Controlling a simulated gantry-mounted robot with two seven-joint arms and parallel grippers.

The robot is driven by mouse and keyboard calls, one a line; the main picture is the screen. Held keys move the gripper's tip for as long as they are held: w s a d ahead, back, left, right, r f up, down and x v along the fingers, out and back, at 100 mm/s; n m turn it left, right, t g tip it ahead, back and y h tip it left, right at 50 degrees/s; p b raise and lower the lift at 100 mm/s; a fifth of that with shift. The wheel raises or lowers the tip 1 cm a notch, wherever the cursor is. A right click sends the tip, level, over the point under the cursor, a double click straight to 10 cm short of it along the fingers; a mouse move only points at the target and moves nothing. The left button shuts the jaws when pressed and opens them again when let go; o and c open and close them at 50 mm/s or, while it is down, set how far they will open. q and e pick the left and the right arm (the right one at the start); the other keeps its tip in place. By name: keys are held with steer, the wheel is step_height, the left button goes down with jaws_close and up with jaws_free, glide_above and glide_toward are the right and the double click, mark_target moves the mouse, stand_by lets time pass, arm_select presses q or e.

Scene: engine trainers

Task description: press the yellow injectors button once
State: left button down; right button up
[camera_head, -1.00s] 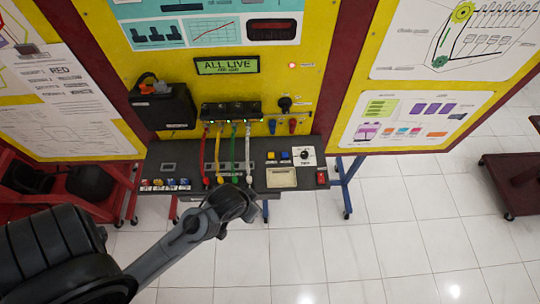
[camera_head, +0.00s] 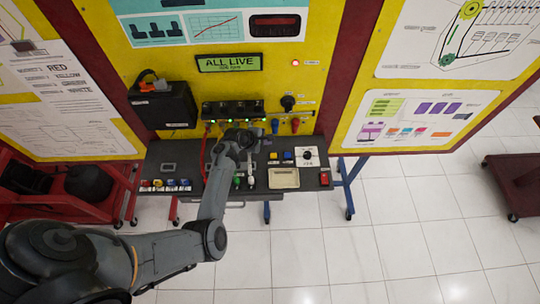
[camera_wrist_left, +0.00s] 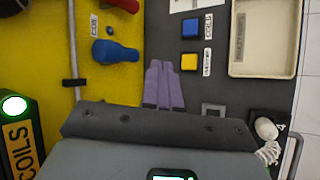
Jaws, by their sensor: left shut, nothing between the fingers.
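The yellow injectors button (camera_head: 273,155) is on the dark control bench, just left of the blue button (camera_head: 288,155). In the left wrist view the yellow button (camera_wrist_left: 189,62) sits below the blue one (camera_wrist_left: 190,29), each beside a small white label. My left gripper (camera_wrist_left: 163,68) is shut and empty, its purple-grey fingers pointing toward the button area. The fingertips appear beside the yellow button and apart from it; their height above the bench is hard to tell. In the head view the left gripper (camera_head: 256,139) is left of the buttons, partly hidden by its wrist.
A cream tray (camera_head: 284,178), a white dial (camera_head: 307,156) and a red switch (camera_head: 324,178) share the bench. Coloured cables hang behind my left wrist. A display (camera_head: 229,63) reads ALL LIVE, and a red light (camera_head: 295,62) glows on the yellow panel.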

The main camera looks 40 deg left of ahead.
arm_select(q)
steer(key=shift+w+d+n+t+h, duration=0.3)
steer(key=shift+w+d+n, duration=0.4)
steer(key=shift+w+n, duration=0.25)
steer(key=shift+f, duration=0.2)
steer(key=b, duration=0.7)
glide_above(272, 156)
step_height(272, 156, down, 6)
steer(key=shift+s+d+f, duration=0.1)
steer(key=shift+s+f, duration=0.05)
steer(key=shift+f+b, duration=0.6)
steer(key=shift+f, duration=0.5)
